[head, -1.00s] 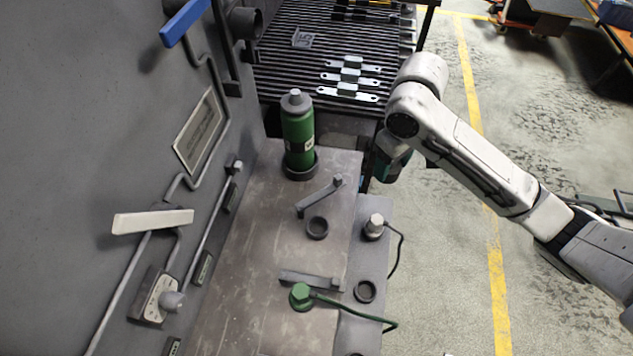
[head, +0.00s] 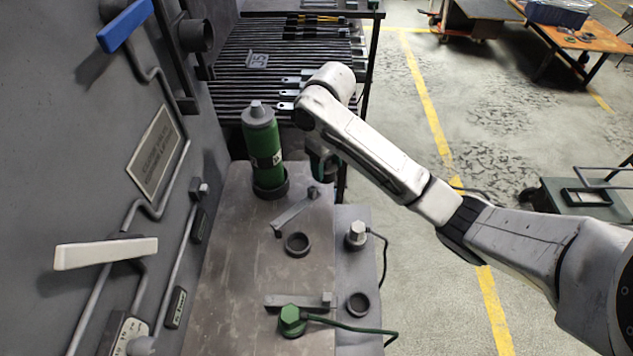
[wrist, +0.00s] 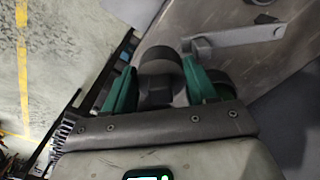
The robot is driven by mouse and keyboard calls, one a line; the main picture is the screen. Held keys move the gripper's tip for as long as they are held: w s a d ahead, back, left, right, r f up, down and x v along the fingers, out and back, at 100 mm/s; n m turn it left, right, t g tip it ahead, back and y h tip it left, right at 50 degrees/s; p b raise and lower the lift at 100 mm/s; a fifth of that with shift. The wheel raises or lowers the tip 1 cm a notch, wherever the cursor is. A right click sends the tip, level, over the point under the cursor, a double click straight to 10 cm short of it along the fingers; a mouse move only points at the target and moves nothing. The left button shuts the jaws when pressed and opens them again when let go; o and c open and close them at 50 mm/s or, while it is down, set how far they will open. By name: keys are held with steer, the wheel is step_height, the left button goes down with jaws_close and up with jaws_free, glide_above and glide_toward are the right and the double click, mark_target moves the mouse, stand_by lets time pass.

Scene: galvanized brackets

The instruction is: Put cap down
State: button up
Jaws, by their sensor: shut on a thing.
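My gripper (head: 323,166) is beyond the small latch bar at the back right of the bench, mostly under my forearm in the head view. In the wrist view its two green fingers (wrist: 158,88) are shut on a dark grey cap (wrist: 158,72) with a faceted top; the head view hides this cap. A grey cap with a black cord (head: 356,236) stands on the right ledge. A green cap with a green cord (head: 292,318) sits nearer on the bench.
A green bottle (head: 262,150) stands in a dark ring holder left of my gripper. Two open dark rings, one on the bench (head: 298,244) and one on the ledge (head: 359,304), are empty. A slatted rack (head: 240,80) lies behind. A panel with levers stands left.

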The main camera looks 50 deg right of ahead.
steer(key=w+f+b, duration=0.1)
steer(key=w+f, duration=0.1)
steer(key=f, duration=0.1)
steer(key=shift+b, duration=0.35)
steer(key=shift+w+d+p, duration=0.1)
steer(key=shift+w+p, duration=0.15)
steer(key=shift+p, duration=0.05)
steer(key=shift+w+f, duration=0.35)
steer(key=shift+f, duration=0.15)
steer(key=shift+w+f, duration=0.15)
steer(key=shift+f, duration=1.5)
steer(key=shift+f, duration=0.2)
steer(key=o, duration=1)
steer(key=shift+o, duration=0.2)
steer(key=shift+r, duration=0.1)
step_height(320, 180, up, 12)
steer(key=p, duration=0.3)
